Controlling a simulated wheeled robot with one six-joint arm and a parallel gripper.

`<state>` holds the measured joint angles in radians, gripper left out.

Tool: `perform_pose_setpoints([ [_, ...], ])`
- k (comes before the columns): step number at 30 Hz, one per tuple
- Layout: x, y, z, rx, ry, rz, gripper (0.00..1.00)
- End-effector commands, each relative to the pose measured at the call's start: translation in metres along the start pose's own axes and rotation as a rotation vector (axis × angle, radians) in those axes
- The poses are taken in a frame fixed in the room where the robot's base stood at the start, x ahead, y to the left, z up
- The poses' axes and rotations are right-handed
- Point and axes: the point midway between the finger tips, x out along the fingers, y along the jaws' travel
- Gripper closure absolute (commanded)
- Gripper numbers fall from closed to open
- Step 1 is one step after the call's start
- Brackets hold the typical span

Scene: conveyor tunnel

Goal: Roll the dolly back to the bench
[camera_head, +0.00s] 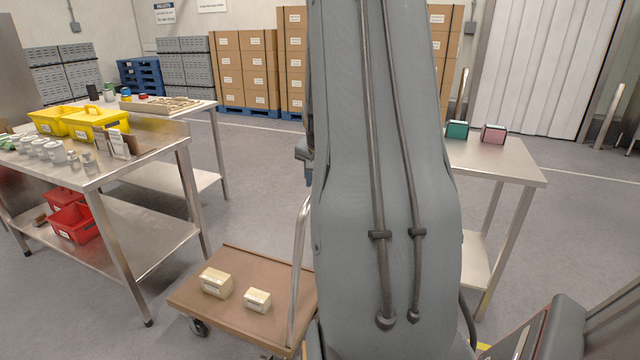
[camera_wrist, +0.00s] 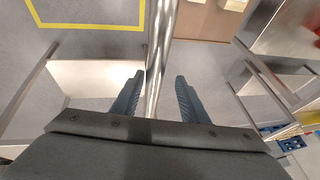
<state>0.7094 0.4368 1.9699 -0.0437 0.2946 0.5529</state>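The dolly (camera_head: 245,314) is a low brown platform on casters, standing on the floor left of my arm. Two small cream boxes lie on it. Its upright metal handle (camera_head: 299,275) rises at its right side, partly hidden by my arm. In the wrist view the handle's bar (camera_wrist: 158,60) runs between the fingers of my gripper (camera_wrist: 158,88), with thin gaps visible on both sides. The dolly's deck (camera_wrist: 192,22) shows beyond it. My gripper is hidden in the head view. A steel bench (camera_head: 165,140) stands at the left; a smaller table (camera_head: 505,163) stands at the right.
The left bench holds yellow bins (camera_head: 95,122), with red bins (camera_head: 72,222) on its lower shelf. A green box (camera_head: 457,130) and a pink box (camera_head: 493,134) sit on the right table. Yellow floor tape (camera_wrist: 90,27) marks an area. Open floor lies behind the dolly.

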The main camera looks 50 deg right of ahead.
Motion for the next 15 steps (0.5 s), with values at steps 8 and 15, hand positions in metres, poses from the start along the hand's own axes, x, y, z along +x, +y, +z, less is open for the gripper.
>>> perform_pose_setpoints([
  [8,-0.006,0.002,-0.001,0.002,0.001,0.002,0.6],
  [15,-0.037,0.001,-0.001,0.002,0.002,0.001,0.6],
])
